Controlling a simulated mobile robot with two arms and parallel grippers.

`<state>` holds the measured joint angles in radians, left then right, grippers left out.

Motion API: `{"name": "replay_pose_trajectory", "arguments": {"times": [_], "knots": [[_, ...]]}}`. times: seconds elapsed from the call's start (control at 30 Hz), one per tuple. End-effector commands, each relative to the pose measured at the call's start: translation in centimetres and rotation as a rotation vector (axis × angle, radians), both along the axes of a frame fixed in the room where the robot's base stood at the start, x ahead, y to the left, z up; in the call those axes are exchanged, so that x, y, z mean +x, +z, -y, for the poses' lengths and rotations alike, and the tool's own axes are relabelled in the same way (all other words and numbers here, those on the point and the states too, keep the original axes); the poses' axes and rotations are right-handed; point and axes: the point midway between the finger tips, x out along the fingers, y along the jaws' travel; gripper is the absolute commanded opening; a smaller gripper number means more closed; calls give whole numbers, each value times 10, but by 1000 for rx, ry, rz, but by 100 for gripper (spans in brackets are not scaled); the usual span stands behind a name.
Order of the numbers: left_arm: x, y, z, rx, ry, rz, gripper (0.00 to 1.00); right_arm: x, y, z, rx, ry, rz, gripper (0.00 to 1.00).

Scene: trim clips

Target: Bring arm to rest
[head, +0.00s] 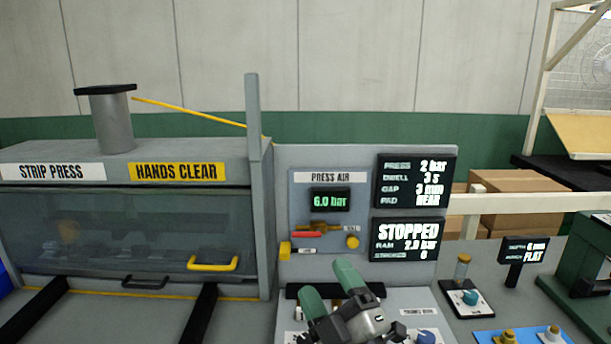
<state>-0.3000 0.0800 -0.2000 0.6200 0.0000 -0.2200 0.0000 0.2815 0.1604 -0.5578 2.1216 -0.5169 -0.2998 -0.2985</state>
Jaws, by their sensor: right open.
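My right gripper (327,278) is at the bottom middle of the head view, in front of the lower part of the press control panel (279,210). Its two green fingers point up and stand apart, with nothing between them. The gripper body hides part of the sloped lower panel (405,300) behind it. I cannot tell how far the fingers are from the panel. My left gripper is not in view.
The strip press (130,205) stands at left, its clear guard down, with a yellow handle (213,264). A display (405,240) reads STOPPED.

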Motion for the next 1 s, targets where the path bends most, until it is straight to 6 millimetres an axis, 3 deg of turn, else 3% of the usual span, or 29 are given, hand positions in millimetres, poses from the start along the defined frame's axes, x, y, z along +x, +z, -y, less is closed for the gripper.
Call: {"name": "replay_pose_trajectory", "arguments": {"times": [0.03,0.17,0.3,0.4,0.6,0.87,1.0], "knots": [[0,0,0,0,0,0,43,1,-34,22,68,-55,-176,69],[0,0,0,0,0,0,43,-15,-117,73,220,-197,-601,69],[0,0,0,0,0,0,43,-62,-198,115,344,-344,-1010,69],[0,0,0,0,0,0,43,-101,-237,135,401,-429,-1230,69],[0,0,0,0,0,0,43,-168,-280,157,467,-559,-1538,69],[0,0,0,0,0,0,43,-247,-305,175,509,-701,-1843,69],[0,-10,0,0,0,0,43,-235,-352,173,502,-704,-1853,69]]}}
